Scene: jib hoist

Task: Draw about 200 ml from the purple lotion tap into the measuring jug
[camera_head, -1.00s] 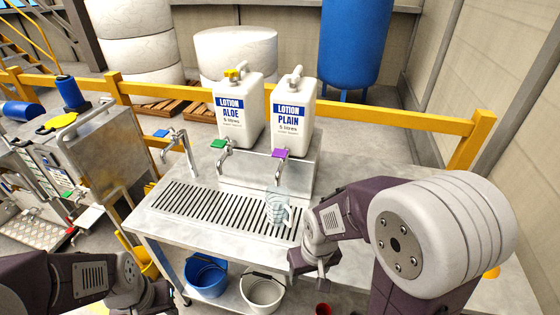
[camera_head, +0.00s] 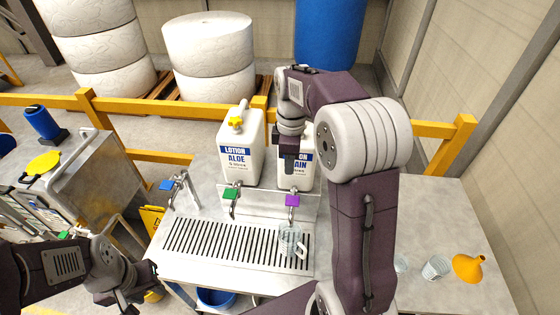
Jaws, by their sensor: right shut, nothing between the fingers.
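The clear measuring jug (camera_head: 288,238) stands upright on the slotted drip tray (camera_head: 190,240) below the purple tap. Any liquid in it is too small to tell. My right gripper (camera_head: 289,166) is shut and empty, pointing down in front of the canister above the purple tap. I cannot tell whether it touches the tap. My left gripper (camera_head: 130,300) is low at the left, away from the jug; its fingers are not clear.
A green-handled tap (camera_head: 231,194) serves the aloe canister (camera_head: 240,150). A blue-handled tap (camera_head: 168,185) stands further left. A clear cup (camera_head: 436,268) and an orange funnel (camera_head: 468,267) stand on the bench at right. A blue bucket (camera_head: 215,298) is below.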

